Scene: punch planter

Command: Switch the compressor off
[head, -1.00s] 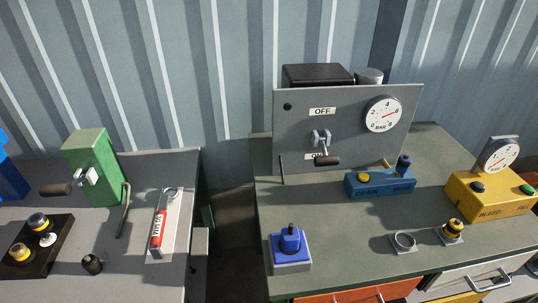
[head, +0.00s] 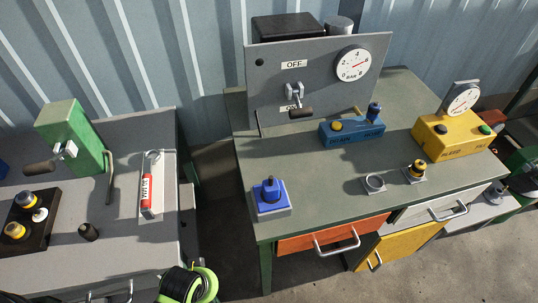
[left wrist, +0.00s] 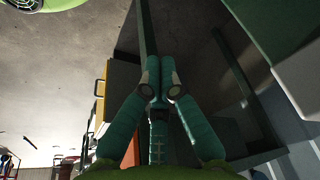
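The compressor's grey upright panel (head: 330,100) stands at the back of the right-hand bench. Its switch lever (head: 298,103) has a black grip hanging low, partly covering the ON label (head: 291,108). The OFF label (head: 294,64) is above the lever and clear. A round BAR gauge (head: 353,64) with a red needle is at the panel's upper right. In the left wrist view my left gripper (left wrist: 157,72) has its teal fingers together with nothing visible between them. It is away from the lever, which that view does not show. My right gripper is in neither view.
A blue two-knob box (head: 352,132) stands in front of the panel. A yellow box (head: 455,138) with a gauge is to its right. A blue button block (head: 270,196) is at the front left. A gap separates this bench from the left bench (head: 60,257).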

